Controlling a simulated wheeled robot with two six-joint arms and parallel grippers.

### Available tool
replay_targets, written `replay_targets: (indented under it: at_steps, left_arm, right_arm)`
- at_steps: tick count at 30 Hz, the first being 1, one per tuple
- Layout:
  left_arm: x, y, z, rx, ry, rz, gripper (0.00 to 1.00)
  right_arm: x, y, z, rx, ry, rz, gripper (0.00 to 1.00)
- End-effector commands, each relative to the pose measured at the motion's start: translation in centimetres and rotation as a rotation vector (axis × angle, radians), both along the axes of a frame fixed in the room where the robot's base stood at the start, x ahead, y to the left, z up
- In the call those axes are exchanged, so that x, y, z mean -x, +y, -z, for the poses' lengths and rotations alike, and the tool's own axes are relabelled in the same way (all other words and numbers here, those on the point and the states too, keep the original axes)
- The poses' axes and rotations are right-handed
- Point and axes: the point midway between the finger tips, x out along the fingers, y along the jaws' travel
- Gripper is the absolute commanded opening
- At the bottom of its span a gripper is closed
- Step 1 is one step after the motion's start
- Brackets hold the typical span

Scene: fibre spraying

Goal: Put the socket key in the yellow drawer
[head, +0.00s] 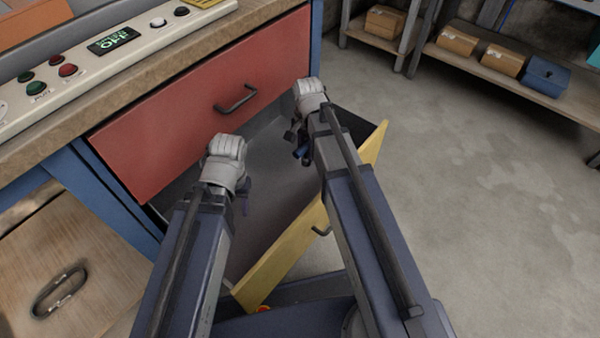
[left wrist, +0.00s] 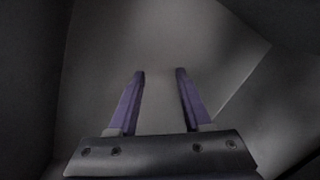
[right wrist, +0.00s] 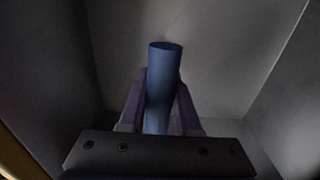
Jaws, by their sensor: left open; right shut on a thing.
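The yellow drawer (head: 276,262) is pulled open below a closed red drawer, and its grey inside is bare where I can see it. My right gripper (head: 301,152) is over the right part of the open drawer. In the right wrist view the gripper (right wrist: 161,95) is shut on a blue cylindrical thing (right wrist: 164,80), which I take to be the socket key; only part of it shows. Grey drawer walls surround it there. My left gripper (head: 246,190) is over the left part of the drawer. In the left wrist view its fingers (left wrist: 160,75) are apart and empty.
The red drawer (head: 190,125) with a dark handle sits just above the open drawer. A control panel (head: 100,58) lies on the bench top. A shelf with cardboard boxes (head: 457,40) and a blue box (head: 543,76) stands at the back right. Floor at right is clear.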

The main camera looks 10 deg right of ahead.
Motion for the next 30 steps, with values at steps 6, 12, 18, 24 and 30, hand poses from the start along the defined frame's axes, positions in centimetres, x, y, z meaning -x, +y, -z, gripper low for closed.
replay_targets:
  at_steps: [6,12,18,24,30]
  left_arm:
    - [0.0,0.0,3.3,0.002,0.0,-0.001,0.49]
    - [0.0,0.0,3.3,0.002,0.0,-0.002,0.49]
    - [0.0,0.0,5.4,0.002,-0.001,-0.006,0.49]
    - [0.0,0.0,7.1,0.002,-0.002,-0.011,0.49]
    - [0.0,0.0,6.8,0.002,-0.002,-0.011,0.49]
  right_arm:
    - [0.0,0.0,3.3,0.0,0.0,0.001,0.0]
    - [0.0,0.0,3.3,0.0,0.0,0.001,0.0]
    - [0.0,0.0,5.4,0.0,0.0,0.001,0.0]
    - [0.0,0.0,7.0,0.0,0.0,0.001,0.0]
    - [0.0,0.0,6.8,0.0,0.0,0.001,0.0]
